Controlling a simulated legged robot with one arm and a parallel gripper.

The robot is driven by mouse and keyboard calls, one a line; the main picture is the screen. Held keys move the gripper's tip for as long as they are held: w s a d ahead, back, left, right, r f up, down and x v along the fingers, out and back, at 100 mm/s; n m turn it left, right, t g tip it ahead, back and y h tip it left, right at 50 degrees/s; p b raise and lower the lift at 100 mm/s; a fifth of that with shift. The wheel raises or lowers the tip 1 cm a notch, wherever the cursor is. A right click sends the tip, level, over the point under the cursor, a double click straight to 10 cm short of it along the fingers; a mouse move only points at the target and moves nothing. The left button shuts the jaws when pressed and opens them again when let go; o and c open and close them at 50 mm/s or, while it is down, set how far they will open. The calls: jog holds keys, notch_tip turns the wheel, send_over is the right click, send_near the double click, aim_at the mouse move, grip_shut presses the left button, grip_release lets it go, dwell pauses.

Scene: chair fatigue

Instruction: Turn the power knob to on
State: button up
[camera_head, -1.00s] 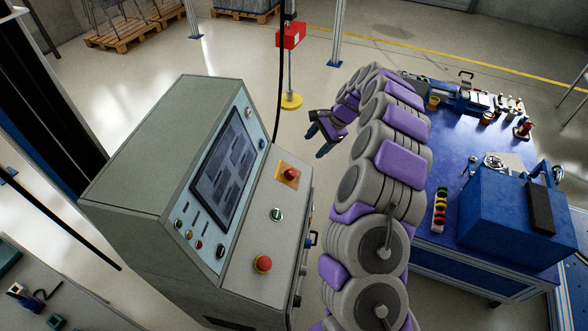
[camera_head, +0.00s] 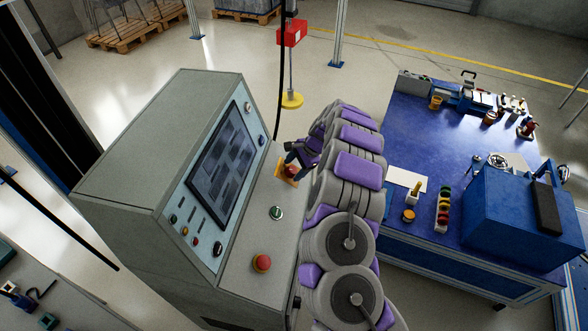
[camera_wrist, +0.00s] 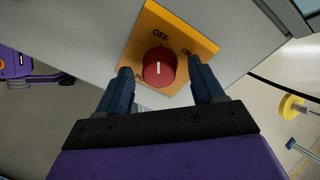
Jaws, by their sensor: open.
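The power knob (camera_wrist: 159,67) is a round red knob on a square orange plate (camera_wrist: 197,45) marked OFF at the top and ON to the right in the wrist view. A pale line on the knob points roughly at the OFF mark. In the head view the knob (camera_head: 290,171) is on the console's sloping panel, partly covered by my gripper (camera_head: 290,162). In the wrist view my gripper (camera_wrist: 160,88) is open, with one dark blue finger on each side of the knob. I cannot tell whether the fingers touch it.
The grey console (camera_head: 160,130) carries a screen (camera_head: 224,150), a green button (camera_head: 276,213) and a red mushroom button (camera_head: 261,263) near the knob. A blue workbench (camera_head: 430,140) with tools stands right of my arm. Floor is open behind the console.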

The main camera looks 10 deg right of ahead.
jog(key=shift+f, duration=0.15)
jog(key=c, duration=1)
